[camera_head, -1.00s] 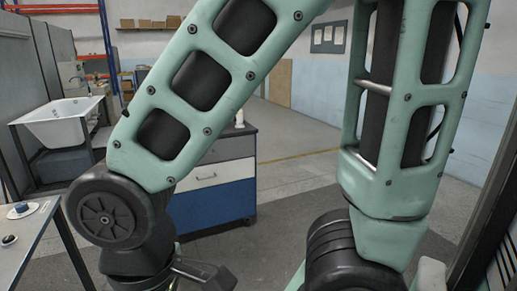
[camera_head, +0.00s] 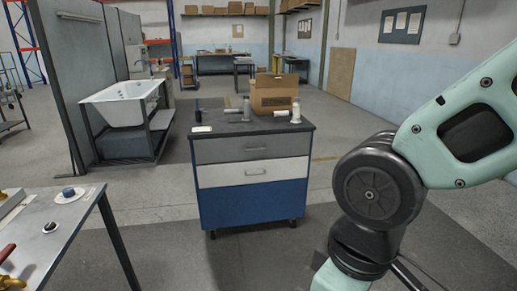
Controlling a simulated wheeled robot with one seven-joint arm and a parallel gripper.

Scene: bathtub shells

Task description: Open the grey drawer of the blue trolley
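The blue trolley (camera_head: 253,203) stands on the floor in the middle of the head view, with a dark top. Its top drawer is the grey drawer (camera_head: 225,151), which looks closed. The grey drawer's handle (camera_head: 256,149) is a small bar at its middle. Below it is a white drawer (camera_head: 220,175) with its own handle, also closed. My arm fills the right side of the view, in front of and to the right of the trolley. My gripper is out of view.
A cardboard box (camera_head: 271,93) and several small items stand on the trolley top. A grey table (camera_head: 75,215) stands at the near left. A white bathtub (camera_head: 121,105) on a stand is behind it, left of the trolley. The floor before the trolley is clear.

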